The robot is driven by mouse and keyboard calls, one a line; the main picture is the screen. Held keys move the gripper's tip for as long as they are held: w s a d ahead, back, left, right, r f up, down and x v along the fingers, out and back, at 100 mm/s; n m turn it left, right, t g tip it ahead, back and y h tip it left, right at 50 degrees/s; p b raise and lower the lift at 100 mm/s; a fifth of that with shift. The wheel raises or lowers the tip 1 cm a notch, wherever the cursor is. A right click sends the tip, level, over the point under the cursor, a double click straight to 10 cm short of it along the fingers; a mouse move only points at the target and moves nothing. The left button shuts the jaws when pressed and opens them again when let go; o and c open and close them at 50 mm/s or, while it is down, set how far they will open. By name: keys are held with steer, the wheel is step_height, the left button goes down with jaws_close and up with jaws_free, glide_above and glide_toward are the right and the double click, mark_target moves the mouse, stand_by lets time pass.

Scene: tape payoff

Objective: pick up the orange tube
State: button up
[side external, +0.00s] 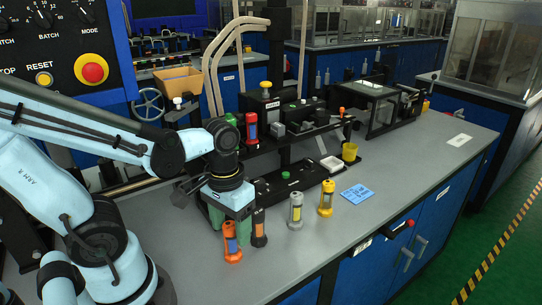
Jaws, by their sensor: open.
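The orange tube (232,243), with a blue middle, stands upright on the grey bench near its front edge. My gripper (230,229) points down directly over and behind it, with its light blue body close above the tube's top. The tube appears in front of or between the fingers; this single view does not show which. I see no grip on it. The tube's upper end is close to the gripper body, and the gap is hard to judge.
A black tube with an orange band (259,229) stands close right of the gripper. A silver tube (296,211) and a yellow tube (326,199) stand farther right. A blue card (357,194) lies beyond them. Black machinery (290,182) stands behind. The bench's right side is mostly clear.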

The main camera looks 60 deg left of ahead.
mark_target(231, 240)
steer(key=shift+a+f, duration=0.15)
steer(key=shift+f, duration=0.65)
steer(key=shift+a+f, duration=0.1)
steer(key=shift+f, duration=1.65)
steer(key=shift+c, duration=0.4)
jaws_close()
steer(key=shift+r, duration=0.2)
